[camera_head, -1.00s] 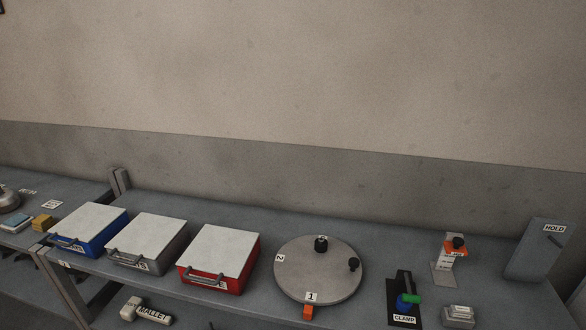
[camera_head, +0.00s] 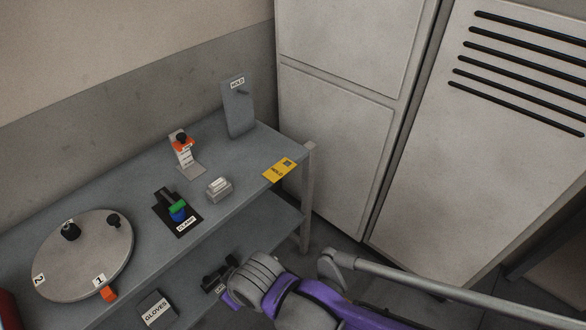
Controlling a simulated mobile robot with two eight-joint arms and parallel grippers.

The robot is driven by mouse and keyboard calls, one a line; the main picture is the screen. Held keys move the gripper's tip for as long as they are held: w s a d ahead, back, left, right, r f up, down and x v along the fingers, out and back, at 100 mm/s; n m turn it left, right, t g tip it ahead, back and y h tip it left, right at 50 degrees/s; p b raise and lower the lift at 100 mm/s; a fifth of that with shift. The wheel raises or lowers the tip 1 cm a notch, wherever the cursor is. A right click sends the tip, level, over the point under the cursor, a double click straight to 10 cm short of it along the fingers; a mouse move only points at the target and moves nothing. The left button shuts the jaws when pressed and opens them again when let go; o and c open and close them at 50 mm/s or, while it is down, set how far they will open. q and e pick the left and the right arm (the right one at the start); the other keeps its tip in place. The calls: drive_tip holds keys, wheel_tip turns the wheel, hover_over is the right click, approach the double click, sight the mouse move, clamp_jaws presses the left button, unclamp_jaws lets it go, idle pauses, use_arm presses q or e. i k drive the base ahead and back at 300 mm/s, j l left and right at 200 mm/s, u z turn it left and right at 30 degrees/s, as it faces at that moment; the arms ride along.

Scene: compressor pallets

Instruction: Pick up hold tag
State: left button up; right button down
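The yellow hold tag (camera_head: 279,169) lies flat on the grey bench top at its right end, close to the front edge. It carries dark print and a small dark square code. The grey upright HOLD board (camera_head: 238,108) with a peg stands behind it at the back corner of the bench. A purple and grey arm of mine shows at the bottom, below and in front of the tag. Neither of my gripper's fingertips can be made out, so I cannot see anything held.
A small grey block (camera_head: 219,188), a stand with an orange part (camera_head: 184,152), the clamp (camera_head: 178,212) and a round plate (camera_head: 83,255) stand on the bench. A GLOVES box (camera_head: 156,309) is on the lower shelf. Tall pale cabinets (camera_head: 345,110) stand to the right.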

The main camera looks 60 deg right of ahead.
sight(278, 170)
drive_tip(key=z, duration=1.85)
drive_tip(key=i+j+z, duration=0.15)
drive_tip(key=z, duration=0.25)
drive_tip(key=i+j+z, duration=0.25)
drive_tip(key=z, duration=0.2)
drive_tip(key=i+j+z, duration=0.4)
drive_tip(key=k+l, duration=0.05)
drive_tip(key=l, duration=0.05)
